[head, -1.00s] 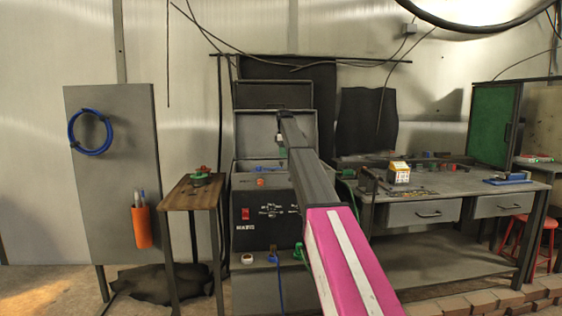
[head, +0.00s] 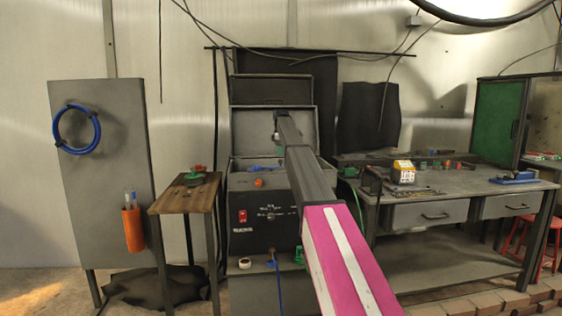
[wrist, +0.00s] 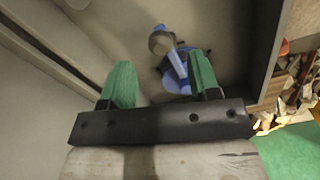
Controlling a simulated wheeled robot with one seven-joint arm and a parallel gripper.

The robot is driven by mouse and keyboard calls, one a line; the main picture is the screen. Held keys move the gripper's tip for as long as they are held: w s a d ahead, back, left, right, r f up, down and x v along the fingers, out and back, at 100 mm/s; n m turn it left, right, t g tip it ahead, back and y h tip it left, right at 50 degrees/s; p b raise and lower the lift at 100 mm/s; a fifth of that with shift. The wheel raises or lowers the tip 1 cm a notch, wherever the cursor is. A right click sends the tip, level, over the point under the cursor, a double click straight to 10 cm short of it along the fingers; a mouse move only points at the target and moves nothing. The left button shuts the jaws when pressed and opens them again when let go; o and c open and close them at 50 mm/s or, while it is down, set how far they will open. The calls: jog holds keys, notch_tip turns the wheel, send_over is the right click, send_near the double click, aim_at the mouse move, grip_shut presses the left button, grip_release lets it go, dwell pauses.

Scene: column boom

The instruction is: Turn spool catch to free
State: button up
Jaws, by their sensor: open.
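A blue part (wrist: 176,77) with a round grey knob (wrist: 160,42) on a short arm sits inside a grey box in the wrist view; it looks like the spool catch. In the head view, blue shows at the box's open compartment (head: 262,168), too small to read its setting. My gripper (wrist: 160,62) has two green fingers, apart and empty. In the wrist view the blue part appears between and beyond the fingertips, partly behind the right finger. I cannot tell the gap between them. In the head view my arm hides the fingers.
The grey machine has its lid (head: 270,91) raised and a black front panel (head: 265,213). A wooden stand (head: 184,198) is at its left, a workbench (head: 450,190) at its right.

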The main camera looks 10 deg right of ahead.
notch_tip(320, 180, down, 5)
jog(key=shift+r, duration=0.1)
jog(key=c, duration=0.9)
